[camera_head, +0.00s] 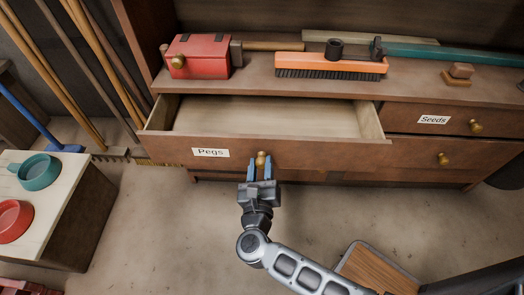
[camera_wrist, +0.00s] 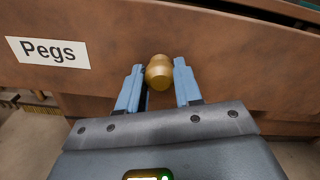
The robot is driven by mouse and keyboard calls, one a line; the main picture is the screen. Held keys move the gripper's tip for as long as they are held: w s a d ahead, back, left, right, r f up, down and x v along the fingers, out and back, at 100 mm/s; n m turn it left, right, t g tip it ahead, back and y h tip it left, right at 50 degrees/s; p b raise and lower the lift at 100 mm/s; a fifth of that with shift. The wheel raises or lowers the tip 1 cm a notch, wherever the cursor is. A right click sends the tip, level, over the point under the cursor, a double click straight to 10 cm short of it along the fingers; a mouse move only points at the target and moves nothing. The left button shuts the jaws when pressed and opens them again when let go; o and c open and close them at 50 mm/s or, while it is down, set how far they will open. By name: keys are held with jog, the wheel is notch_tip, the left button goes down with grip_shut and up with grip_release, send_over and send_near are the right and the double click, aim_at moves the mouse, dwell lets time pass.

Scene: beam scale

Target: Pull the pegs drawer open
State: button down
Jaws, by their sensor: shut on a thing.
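The pegs drawer (camera_head: 320,155) stands pulled out from the wooden cabinet, and its bare pale floor shows from above. Its front carries a white "Pegs" label (camera_head: 210,152), which also shows in the wrist view (camera_wrist: 48,51). A round brass knob (camera_wrist: 159,72) sits on the drawer front to the right of the label. My gripper (camera_head: 261,168) is at the drawer front, with its two blue fingers on either side of the knob and shut on it. In the wrist view the fingertips (camera_wrist: 158,85) flank the knob.
The seeds drawer (camera_head: 404,119) to the right is shut, with a brass knob. A red box (camera_head: 199,58) and an orange brush (camera_head: 330,66) lie on the cabinet top. A pale bench (camera_head: 60,205) with a teal cup and red bowl stands at left. Floor before the drawer is clear.

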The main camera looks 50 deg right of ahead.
jog(key=shift+s+a+r, duration=0.15)
jog(key=shift+a+r, duration=0.15)
jog(key=shift+a, duration=0.15)
jog(key=c, duration=1.1)
grip_release()
jog(key=o, duration=0.3)
jog(key=shift+f, duration=0.15)
jog(key=shift+o, duration=0.2)
jog(key=shift+s, duration=0.1)
jog(key=v, duration=0.7)
jog(key=shift+s+a, duration=0.2)
jog(key=shift+a, duration=0.1)
